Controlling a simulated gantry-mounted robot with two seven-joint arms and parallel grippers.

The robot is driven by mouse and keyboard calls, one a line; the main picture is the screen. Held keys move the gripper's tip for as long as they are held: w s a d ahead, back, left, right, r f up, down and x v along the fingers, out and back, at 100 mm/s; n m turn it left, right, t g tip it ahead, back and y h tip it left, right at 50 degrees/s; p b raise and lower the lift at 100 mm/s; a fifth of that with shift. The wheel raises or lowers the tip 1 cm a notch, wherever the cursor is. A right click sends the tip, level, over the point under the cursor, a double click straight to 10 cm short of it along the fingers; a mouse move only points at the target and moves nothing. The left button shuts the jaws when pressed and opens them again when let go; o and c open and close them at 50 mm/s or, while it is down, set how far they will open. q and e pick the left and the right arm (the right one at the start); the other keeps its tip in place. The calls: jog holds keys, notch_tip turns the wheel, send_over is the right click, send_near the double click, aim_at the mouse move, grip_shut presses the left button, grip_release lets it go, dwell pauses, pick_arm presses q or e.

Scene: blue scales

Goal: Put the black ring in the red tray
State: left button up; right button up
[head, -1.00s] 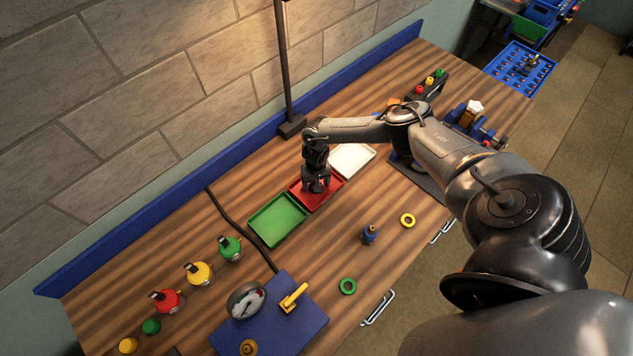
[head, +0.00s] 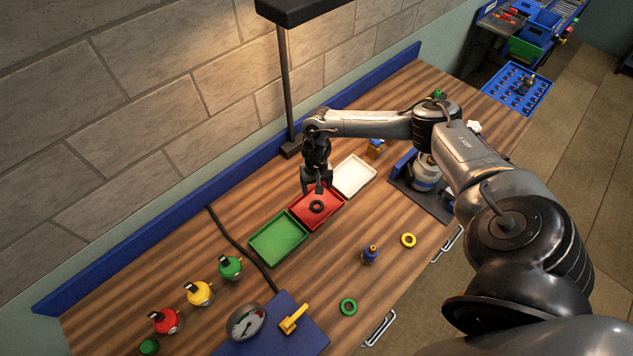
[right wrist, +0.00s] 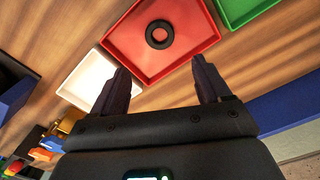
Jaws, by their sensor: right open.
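The black ring (head: 316,206) lies flat inside the red tray (head: 331,217), resting on its floor. In the right wrist view the ring (right wrist: 160,35) sits in the upper middle of the red tray (right wrist: 130,60). My right gripper (head: 318,187) is open and empty, above the back edge of the red tray and apart from the ring. Its two fingers (right wrist: 160,85) show spread in the right wrist view, with nothing between them. My left gripper is not in view.
A green tray (head: 279,238) and a white tray (head: 355,176) flank the red tray. A lamp post (head: 288,85) rises behind the trays.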

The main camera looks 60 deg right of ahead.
jog(key=shift+r, duration=1.05)
